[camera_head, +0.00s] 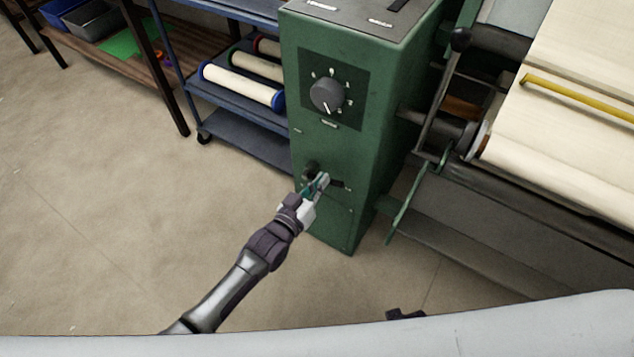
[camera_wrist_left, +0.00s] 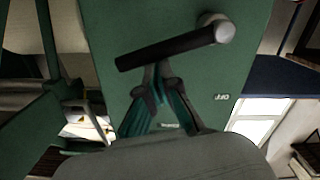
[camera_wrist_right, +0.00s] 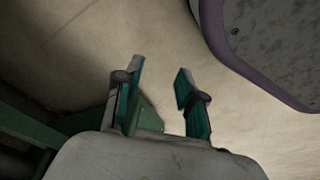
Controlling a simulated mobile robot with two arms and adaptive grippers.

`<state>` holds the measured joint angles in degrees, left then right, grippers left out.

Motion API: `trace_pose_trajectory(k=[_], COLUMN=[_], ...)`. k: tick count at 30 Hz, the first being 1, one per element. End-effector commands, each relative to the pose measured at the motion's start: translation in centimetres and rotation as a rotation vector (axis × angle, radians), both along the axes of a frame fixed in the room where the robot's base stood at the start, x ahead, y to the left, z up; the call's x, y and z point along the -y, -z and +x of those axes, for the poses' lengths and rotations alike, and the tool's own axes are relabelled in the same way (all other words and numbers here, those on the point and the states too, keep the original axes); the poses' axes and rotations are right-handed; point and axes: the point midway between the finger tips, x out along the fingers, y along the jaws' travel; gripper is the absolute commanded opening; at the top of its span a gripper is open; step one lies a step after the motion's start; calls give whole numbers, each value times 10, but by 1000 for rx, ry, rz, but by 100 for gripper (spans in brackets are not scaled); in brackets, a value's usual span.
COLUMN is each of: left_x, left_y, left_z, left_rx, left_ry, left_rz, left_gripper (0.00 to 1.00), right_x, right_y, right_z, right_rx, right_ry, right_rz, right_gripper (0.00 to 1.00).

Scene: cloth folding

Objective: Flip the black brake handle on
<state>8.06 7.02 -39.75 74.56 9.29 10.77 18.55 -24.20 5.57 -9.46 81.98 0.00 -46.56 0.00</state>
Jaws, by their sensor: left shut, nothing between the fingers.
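The black brake handle (camera_wrist_left: 170,48) is a short bar on the front of the green machine cabinet (camera_head: 365,140). In the left wrist view it slants slightly, with a round silver-grey pivot at its right end. My left gripper (camera_wrist_left: 158,76) is shut and empty, its fingertips at the handle's edge near the middle; I cannot tell whether they touch it. In the head view the left gripper (camera_head: 319,184) covers much of the handle. My right gripper (camera_wrist_right: 160,72) is open and empty in its wrist view, over bare floor.
A dial (camera_head: 327,95) sits above the handle on the cabinet. A small white label (camera_wrist_left: 222,97) is beside the handle. The cloth roll machine (camera_head: 560,130) stands at right with a green lever bar. A blue cart (camera_head: 245,135) with rolls stands behind left. Floor in front is clear.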

Motion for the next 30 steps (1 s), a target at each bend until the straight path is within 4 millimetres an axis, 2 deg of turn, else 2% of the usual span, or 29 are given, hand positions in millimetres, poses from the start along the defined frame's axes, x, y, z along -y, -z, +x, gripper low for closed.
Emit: trace_pose_trajectory(k=[9,21,30], left_x=[7,9,9], left_y=[16,23,24], left_z=[-5,-7,-7], left_rx=[128,125,122], left_ry=[-1,-1,0], left_rz=[179,173,173], left_gripper=[0,0,0], right_x=[-1,-2,-2], right_y=[-11,-22,-21], right_z=[9,18,14], right_rx=[8,20,15], right_ry=[2,3,3], right_rz=[0,1,1], right_gripper=[39,39,39])
